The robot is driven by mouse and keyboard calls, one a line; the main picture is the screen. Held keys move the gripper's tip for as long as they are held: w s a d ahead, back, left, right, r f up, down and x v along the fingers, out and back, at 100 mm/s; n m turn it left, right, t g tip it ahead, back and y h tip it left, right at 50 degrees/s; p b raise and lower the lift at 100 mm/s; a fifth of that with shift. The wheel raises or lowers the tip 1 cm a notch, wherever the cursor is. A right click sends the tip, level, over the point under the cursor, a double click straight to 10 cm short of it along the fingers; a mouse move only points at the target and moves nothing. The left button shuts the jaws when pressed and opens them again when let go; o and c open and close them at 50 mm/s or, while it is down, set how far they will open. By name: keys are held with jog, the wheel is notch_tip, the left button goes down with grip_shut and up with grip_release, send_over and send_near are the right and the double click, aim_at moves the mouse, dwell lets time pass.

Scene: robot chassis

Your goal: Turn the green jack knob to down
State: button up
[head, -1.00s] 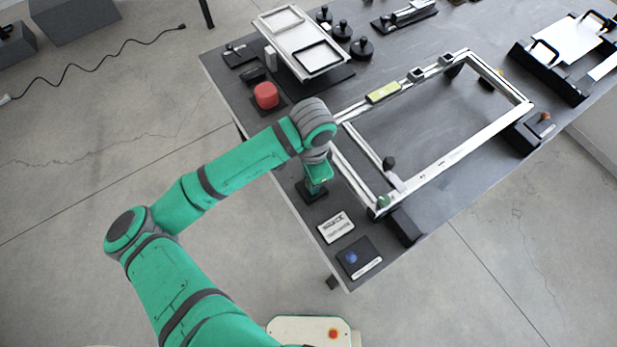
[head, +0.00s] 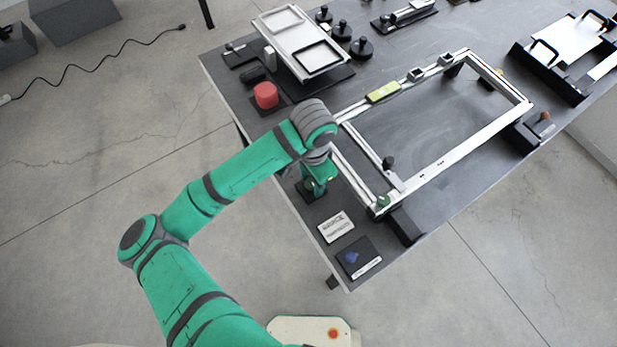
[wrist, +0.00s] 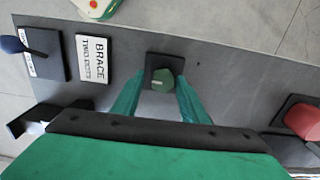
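The green jack knob (wrist: 163,79) is a faceted knob with a pale pointer mark, on a square black plate near the table edge. In the wrist view the pointer mark lies on its left part, about level. My gripper (wrist: 160,80) is open, its two green fingers apart with the knob showing between their tips; I cannot tell if either finger touches it. In the head view my gripper (head: 316,186) is over the black plate (head: 307,196) and hides most of the knob.
A "BRACE" label plate (wrist: 94,57) and a blue knob on a black plate (head: 353,257) are beside it along the edge. A white rectangular frame (head: 448,160) stands on the table (head: 380,125) to the right. A red button (head: 266,95) is farther back.

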aim_at(312, 182)
jog(key=shift+o, duration=0.2)
jog(key=shift+w, duration=0.15)
jog(key=shift+r, duration=0.1)
jog(key=shift+r, duration=0.25)
notch_tip(312, 182, up, 10)
jog(key=shift+r, duration=0.1)
dwell(0.6)
